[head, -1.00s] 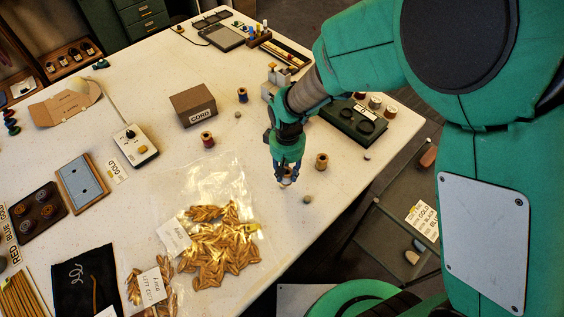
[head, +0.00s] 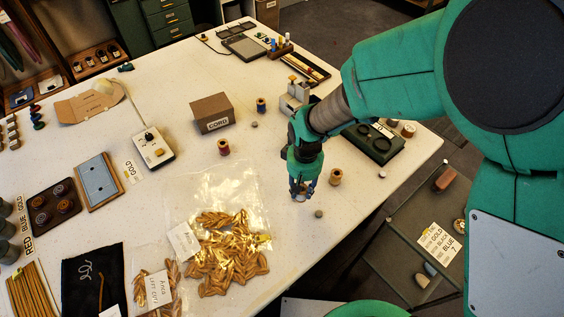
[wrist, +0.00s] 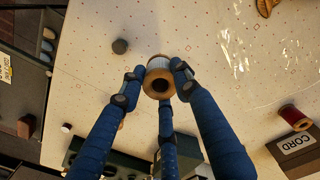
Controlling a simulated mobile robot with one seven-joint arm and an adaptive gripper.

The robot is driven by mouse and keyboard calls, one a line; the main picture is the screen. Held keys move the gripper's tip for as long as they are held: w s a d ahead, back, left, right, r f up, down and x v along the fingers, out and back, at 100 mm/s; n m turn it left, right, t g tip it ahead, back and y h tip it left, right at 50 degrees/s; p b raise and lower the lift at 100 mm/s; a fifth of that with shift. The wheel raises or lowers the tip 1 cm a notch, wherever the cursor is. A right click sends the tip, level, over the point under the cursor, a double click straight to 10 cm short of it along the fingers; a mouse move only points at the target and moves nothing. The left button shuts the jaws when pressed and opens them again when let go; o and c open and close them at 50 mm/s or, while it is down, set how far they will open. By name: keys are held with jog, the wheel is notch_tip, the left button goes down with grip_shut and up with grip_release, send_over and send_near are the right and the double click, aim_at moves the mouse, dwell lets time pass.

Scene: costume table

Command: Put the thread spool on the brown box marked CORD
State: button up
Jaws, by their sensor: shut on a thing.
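My gripper (wrist: 158,75) has its blue fingers shut around a thread spool (wrist: 159,84) with pale thread and a brown, hollow end. In the head view my gripper (head: 301,190) is low over the table's right part, and its fingers mostly hide the spool. I cannot tell whether the spool touches the table. The brown box marked CORD (head: 212,113) stands closed with a flat top, up and left of my gripper. It also shows at the right edge of the wrist view (wrist: 298,150). My gripper is well apart from the box.
A red spool (head: 223,147) stands in front of the box and a blue one (head: 261,105) to its right. A tan spool (head: 336,177) and a grey pebble (head: 319,213) are close to my gripper. A clear bag of gold leaves (head: 228,250) lies left of it.

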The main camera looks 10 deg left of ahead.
jog(key=w+a+r+p, duration=0.3)
jog(key=w+a+r, duration=0.2)
jog(key=w+a, duration=0.6)
jog(key=w+a+r+m+p, duration=0.1)
jog(key=w+a+r+p, duration=0.3)
jog(key=w+a, duration=0.7)
jog(key=a, duration=0.6)
jog(key=shift+a+r, duration=0.35)
jog(key=shift+a, duration=0.05)
jog(key=shift+w, duration=0.15)
jog(key=p, duration=0.2)
send_over(214, 109)
jog(key=shift+w+d+f, duration=0.1)
jog(key=shift+w+f, duration=0.05)
jog(key=shift+f, duration=0.6)
jog(key=shift+f, duration=0.1)
jog(key=shift+f, duration=1.65)
jog(key=shift+f, duration=0.1)
